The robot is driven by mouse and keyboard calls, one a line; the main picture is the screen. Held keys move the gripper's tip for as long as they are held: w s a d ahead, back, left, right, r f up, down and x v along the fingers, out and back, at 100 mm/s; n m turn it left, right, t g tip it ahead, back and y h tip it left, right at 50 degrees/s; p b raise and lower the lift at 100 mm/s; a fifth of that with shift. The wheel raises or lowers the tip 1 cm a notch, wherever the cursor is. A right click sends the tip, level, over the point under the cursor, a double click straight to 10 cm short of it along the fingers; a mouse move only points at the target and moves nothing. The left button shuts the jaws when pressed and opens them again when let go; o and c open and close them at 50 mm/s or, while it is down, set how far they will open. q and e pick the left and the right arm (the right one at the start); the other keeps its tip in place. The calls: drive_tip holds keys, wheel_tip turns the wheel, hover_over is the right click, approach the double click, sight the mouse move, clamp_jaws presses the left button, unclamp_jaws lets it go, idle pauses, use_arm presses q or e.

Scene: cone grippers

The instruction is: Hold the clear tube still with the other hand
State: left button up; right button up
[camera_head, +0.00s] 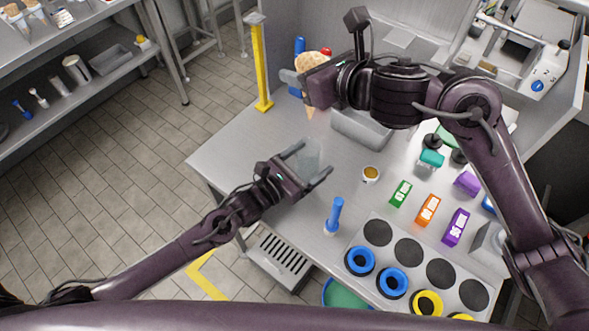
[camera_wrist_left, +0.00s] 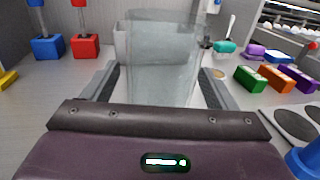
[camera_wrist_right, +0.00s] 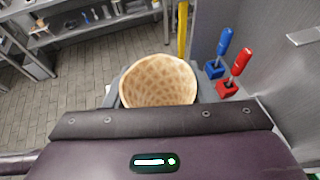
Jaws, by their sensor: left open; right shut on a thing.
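The clear tube (camera_wrist_left: 160,60) stands upright between the open fingers of my left gripper (camera_wrist_left: 160,90) in the left wrist view. It also shows faintly in the head view (camera_head: 308,158), on the counter's left part. The left fingers lie on both sides of it; I cannot tell whether either touches it. My right gripper (camera_head: 306,90) is shut on a waffle cone (camera_wrist_right: 158,82), which it holds up above the back of the counter. The cone's wide mouth faces up and its tip (camera_head: 310,113) points down in the head view.
A grey bin (camera_head: 362,130) stands behind the tube. A small brown-filled cup (camera_head: 370,174) and a blue-handled tool (camera_head: 334,215) are to its right. Green, orange and purple boxes (camera_head: 428,209) lie farther right. A yellow post (camera_head: 261,65) rises at the counter's back left corner.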

use_arm(q)
drive_tip(key=shift+w+d, duration=0.45)
drive_tip(key=c, duration=1.3)
drive_tip(key=o, duration=1)
drive_tip(key=shift+o, duration=0.2)
drive_tip(key=shift+a+n+t+y, duration=0.1)
drive_tip(key=shift+n+t+y, duration=1.05)
drive_tip(key=shift+y, duration=0.25)
drive_tip(key=shift+w, duration=0.1)
drive_tip(key=c, duration=1.1)
